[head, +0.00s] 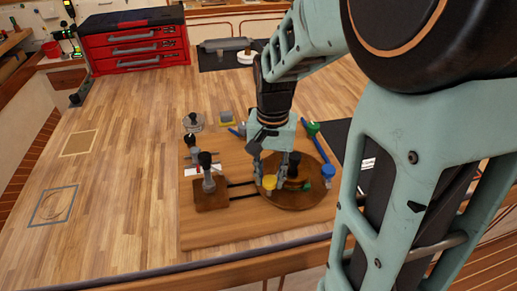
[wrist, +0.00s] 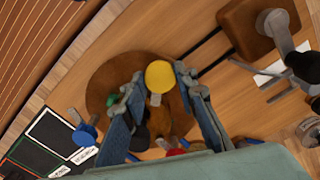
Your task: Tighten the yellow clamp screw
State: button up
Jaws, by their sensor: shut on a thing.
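The yellow clamp screw (head: 269,182) has a round yellow head and sits at the front left of a round brown wooden disc (head: 310,202). In the wrist view the yellow head (wrist: 160,75) lies between my fingertips, with a grey shank below it. My gripper (wrist: 160,78) points down and is shut on the yellow head, one finger on each side. In the head view my gripper (head: 270,176) partly covers the disc. The threads and the seat of the screw are hidden.
A green knob (head: 307,184) and a blue knob (head: 327,171) stand close beside my gripper. A black-knobbed fixture (head: 207,185) stands to the left on the wooden board (head: 220,230). A red toolbox (head: 135,42) stands at the back left. The bench's left side is mostly clear.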

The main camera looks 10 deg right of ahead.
aim_at(271, 180)
jog(key=shift+m, duration=1.1)
jog(key=o, duration=1.2)
jog(key=shift+c, duration=0.2)
jog(key=shift+r, duration=0.1)
notch_tip(271, 180, up, 12)
jog(key=shift+d, duration=0.1)
